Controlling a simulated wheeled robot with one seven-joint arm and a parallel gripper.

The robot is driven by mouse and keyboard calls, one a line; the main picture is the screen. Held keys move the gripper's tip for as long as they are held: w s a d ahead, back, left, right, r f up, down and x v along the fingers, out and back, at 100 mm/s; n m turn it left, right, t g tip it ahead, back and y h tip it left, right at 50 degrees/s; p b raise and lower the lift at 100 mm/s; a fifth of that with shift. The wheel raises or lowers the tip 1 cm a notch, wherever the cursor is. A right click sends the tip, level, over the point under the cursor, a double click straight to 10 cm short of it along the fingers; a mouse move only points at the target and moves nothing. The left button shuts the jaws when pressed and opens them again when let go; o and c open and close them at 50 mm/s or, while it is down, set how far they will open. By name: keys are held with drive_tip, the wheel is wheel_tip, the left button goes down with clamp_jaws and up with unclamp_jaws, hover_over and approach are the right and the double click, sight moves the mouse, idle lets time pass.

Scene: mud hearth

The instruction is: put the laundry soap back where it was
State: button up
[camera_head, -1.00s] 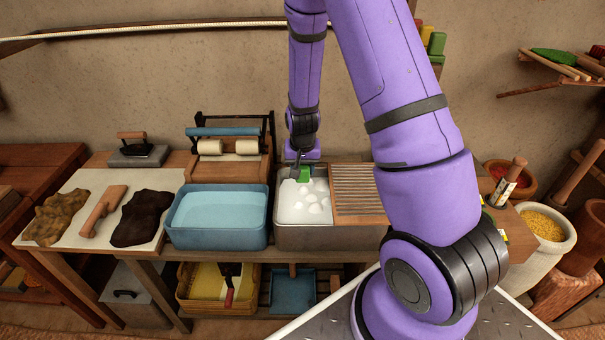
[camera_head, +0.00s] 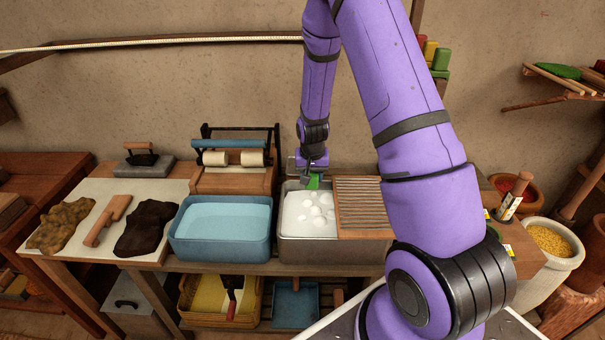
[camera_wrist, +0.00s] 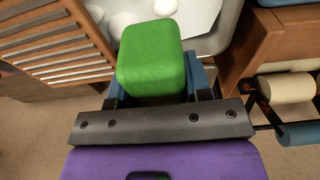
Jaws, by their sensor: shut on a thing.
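The laundry soap is a green block (camera_wrist: 152,58). It sits between the fingers of my gripper (camera_wrist: 160,85) in the wrist view, and my gripper is shut on it. In the head view the soap (camera_head: 313,182) shows as a small green patch below my gripper (camera_head: 312,176), at the back edge of the grey basin (camera_head: 310,250) with white suds. The wrist view shows the suds and basin rim beyond the soap. I cannot tell whether the soap touches the basin. On the shelf at the upper right stand coloured blocks, a green one (camera_head: 440,60) and a yellow one (camera_head: 430,50).
A slatted washboard (camera_head: 362,205) covers the basin's right part. A blue water tub (camera_head: 222,232) stands left of it, with a roller wringer (camera_head: 235,160) behind. A post (camera_head: 415,20) stands near the shelf. My arm hides part of the right side.

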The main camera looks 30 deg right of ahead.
drive_tip(key=w+d, duration=0.1)
drive_tip(key=w, duration=0.4)
drive_tip(key=w+d+f, duration=0.1)
drive_tip(key=w+d, duration=0.1)
drive_tip(key=w, duration=0.3)
drive_tip(key=w+d, duration=0.1)
drive_tip(key=w, duration=0.4)
drive_tip(key=shift+w+d+f, duration=0.35)
drive_tip(key=shift+w+d, duration=0.05)
drive_tip(key=shift+s+f, duration=0.1)
drive_tip(key=shift+f, duration=1.65)
drive_tip(key=o, duration=0.4)
drive_tip(key=shift+f, duration=0.15)
drive_tip(key=shift+o, duration=0.8)
drive_tip(key=shift+r, duration=0.35)
wheel_tip(320, 180, up, 12)
drive_tip(key=s+a, duration=0.1)
drive_tip(key=shift+s+f, duration=0.25)
drive_tip(key=shift+s, duration=0.05)
